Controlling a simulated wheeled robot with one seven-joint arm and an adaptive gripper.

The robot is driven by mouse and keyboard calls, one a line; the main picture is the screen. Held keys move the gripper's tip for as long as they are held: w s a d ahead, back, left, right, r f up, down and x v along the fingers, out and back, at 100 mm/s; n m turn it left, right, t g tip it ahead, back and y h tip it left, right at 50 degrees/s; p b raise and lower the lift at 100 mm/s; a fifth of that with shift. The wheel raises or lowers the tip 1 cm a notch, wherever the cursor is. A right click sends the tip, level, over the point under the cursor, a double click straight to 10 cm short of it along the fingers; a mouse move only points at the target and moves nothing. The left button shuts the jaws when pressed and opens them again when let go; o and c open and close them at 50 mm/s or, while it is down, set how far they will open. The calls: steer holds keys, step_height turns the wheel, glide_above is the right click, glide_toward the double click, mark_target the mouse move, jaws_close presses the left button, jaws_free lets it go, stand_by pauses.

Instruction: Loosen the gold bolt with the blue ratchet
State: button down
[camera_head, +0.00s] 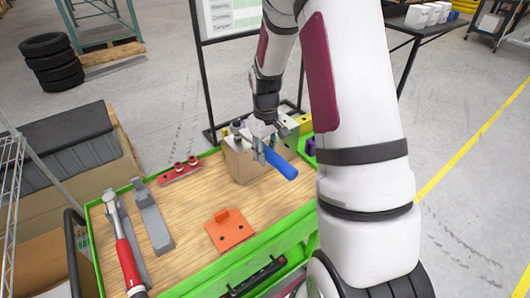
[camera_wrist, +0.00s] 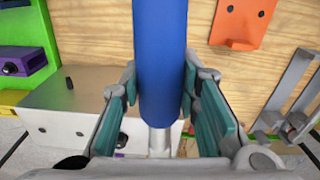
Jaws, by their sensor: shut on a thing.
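The blue ratchet (camera_head: 282,164) is in my gripper (camera_head: 260,148), its blue handle sticking out to the lower right in the head view. In the wrist view the handle (camera_wrist: 162,50) runs between the two teal-padded fingers of my gripper (camera_wrist: 160,88), which are closed around it. A bare metal shaft (camera_wrist: 159,138) continues below the handle. The ratchet is close against the beige fixture block (camera_head: 247,168), which also shows in the wrist view (camera_wrist: 70,105). I cannot make out the gold bolt or tell whether the ratchet head sits on it.
The green-rimmed wooden bench (camera_head: 190,209) carries an orange bracket (camera_head: 230,230), a grey bracket (camera_head: 153,217), a red-handled tool (camera_head: 128,264) and a red rack (camera_head: 180,171). Purple and green parts (camera_wrist: 22,62) lie beside the block. Bare wood is free around the orange bracket.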

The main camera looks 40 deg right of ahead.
steer(key=shift+w+d+n, duration=0.35)
steer(key=shift+d+n, duration=0.15)
steer(key=shift+d, duration=0.25)
steer(key=shift+d, duration=0.1)
steer(key=shift+w+r, duration=0.1)
steer(key=shift+r, duration=0.15)
steer(key=shift+s+r+p, duration=0.2)
steer(key=shift+r+p, duration=0.3)
steer(key=shift+r, duration=0.25)
stand_by(0.4)
steer(key=shift+r, duration=0.1)
steer(key=shift+r+p, duration=0.75)
steer(key=shift+r, duration=1.65)
steer(key=shift+s, duration=0.15)
